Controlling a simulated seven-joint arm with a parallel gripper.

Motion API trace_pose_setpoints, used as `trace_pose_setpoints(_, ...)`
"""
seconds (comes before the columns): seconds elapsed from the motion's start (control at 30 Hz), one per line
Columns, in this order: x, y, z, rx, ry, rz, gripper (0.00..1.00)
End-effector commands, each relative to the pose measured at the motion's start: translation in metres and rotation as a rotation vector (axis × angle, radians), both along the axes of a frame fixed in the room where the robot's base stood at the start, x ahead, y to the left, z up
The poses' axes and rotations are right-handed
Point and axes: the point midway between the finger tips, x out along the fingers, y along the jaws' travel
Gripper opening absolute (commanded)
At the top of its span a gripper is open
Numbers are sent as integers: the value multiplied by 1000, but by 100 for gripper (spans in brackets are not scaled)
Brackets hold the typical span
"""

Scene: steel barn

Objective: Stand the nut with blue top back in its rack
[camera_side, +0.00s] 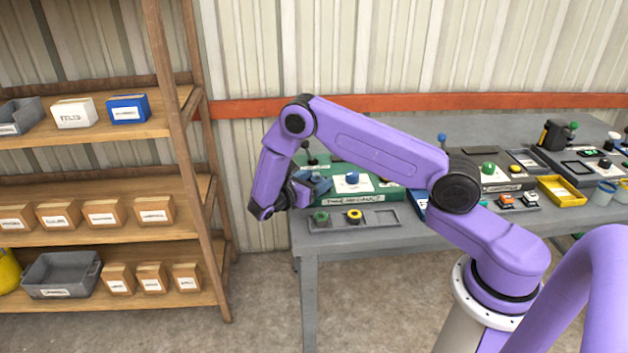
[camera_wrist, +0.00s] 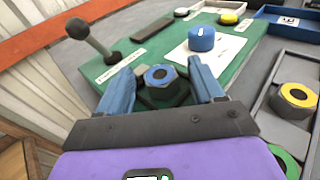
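The nut with blue top (camera_wrist: 160,77) is a dark hexagonal nut with a blue ring on its upper face. In the wrist view it is over the green panel's near end, blue side up, between my gripper's two blue fingers (camera_wrist: 163,85). Gaps show on both sides, so the fingers look open around it. In the side view my gripper (camera_side: 312,187) is low at the green panel's left end, and the nut cannot be made out there. The grey rack (camera_side: 383,217) holds a green-topped nut (camera_side: 320,217) and a yellow-topped nut (camera_side: 354,215); its right part is empty.
The green panel (camera_wrist: 115,72) carries a lever with a dark ball (camera_wrist: 78,28) and a blue knob (camera_wrist: 201,40) on a white plate. A blue tray (camera_wrist: 262,22) and other panels stand further right. A wooden shelf (camera_side: 110,135) stands left of the table.

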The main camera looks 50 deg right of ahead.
Motion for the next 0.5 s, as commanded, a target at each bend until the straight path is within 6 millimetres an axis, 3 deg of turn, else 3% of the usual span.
trace_pose_setpoints(0.4, 0, -1, 0, 0, 0, -1, 67)
trace_pose_setpoints(0.5, 0, 15, 2, 1, 0, 3, 67)
